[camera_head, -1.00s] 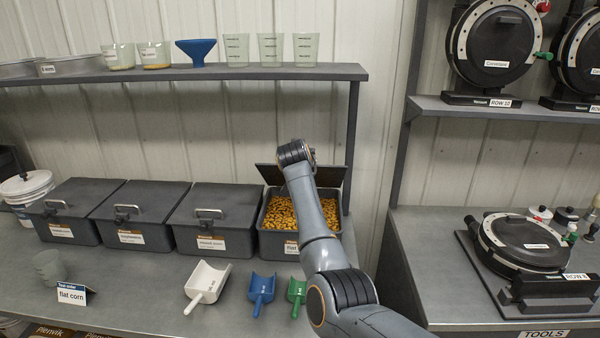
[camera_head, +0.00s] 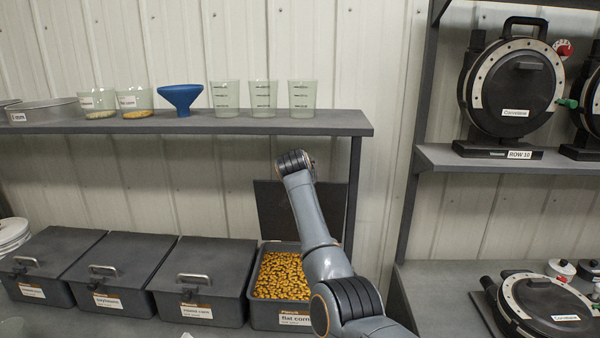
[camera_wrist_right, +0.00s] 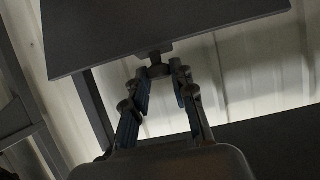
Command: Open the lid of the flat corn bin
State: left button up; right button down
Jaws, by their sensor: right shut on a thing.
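The flat corn bin (camera_head: 264,315) stands at the right end of the bin row, full of yellow corn (camera_head: 282,275). Its dark lid (camera_head: 271,208) stands raised at the bin's back edge, nearly upright, with the corn uncovered. In the right wrist view the lid (camera_wrist_right: 150,25) fills the top, with its handle (camera_wrist_right: 155,68) at the fingertips. My right gripper (camera_wrist_right: 163,82) is shut on that handle, its two fingers on either side. In the head view my right wrist hides the gripper and part of the lid. My left gripper is out of view.
Three closed bins, including the round corn bin (camera_head: 203,280), stand to the left. A shelf (camera_head: 200,124) with cups and a blue funnel (camera_head: 181,98) runs above the bins, and its post (camera_head: 352,195) is close to the lid's right edge. Seed meters stand at the right.

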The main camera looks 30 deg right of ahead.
jog(key=shift+r, duration=0.3)
jog(key=c, duration=1.1)
grip_release()
jog(key=v, duration=1.2)
jog(key=shift+s+f, duration=0.1)
